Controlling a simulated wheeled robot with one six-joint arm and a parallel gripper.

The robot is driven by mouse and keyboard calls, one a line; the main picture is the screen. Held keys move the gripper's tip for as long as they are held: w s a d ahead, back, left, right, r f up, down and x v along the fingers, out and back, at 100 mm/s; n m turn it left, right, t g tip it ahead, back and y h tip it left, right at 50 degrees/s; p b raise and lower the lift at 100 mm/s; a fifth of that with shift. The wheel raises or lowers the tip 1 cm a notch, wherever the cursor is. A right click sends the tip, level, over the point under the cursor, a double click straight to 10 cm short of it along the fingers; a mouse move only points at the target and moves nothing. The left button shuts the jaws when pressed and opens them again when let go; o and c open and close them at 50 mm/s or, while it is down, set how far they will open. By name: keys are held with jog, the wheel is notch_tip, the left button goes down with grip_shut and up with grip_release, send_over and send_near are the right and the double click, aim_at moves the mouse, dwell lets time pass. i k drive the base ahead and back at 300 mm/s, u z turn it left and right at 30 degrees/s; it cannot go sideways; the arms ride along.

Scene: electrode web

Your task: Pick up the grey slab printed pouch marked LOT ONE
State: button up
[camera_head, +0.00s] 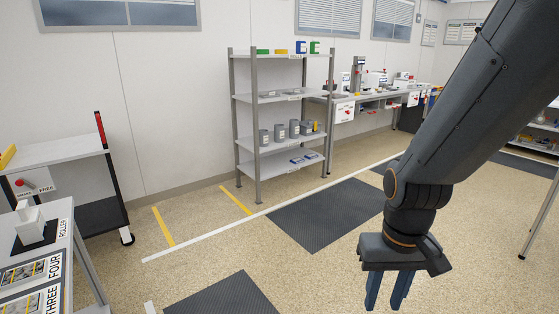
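I cannot make out a pouch marked LOT ONE in this view. Small flat grey items (268,94) lie on the second level of the shelf rack, too small to identify. My gripper (386,291) hangs at the lower right, pointing down over the floor. Its two blue fingers are apart, with nothing visible between them. The fingertips are near the bottom edge of the picture and far from the rack.
A metal shelf rack (244,138) stands against the back wall, holding grey containers (279,131). A table with THREE, FOUR and ROLLER labels (62,232) is at lower left, near a cart (55,150). A workbench (372,97) stands behind. Floor mats (326,213) lie flat on open floor.

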aim_at(271, 93)
jog(key=u, duration=0.05)
jog(key=i, duration=2.1)
jog(key=u, duration=0.15)
jog(key=i, duration=3.2)
jog(key=u, duration=0.05)
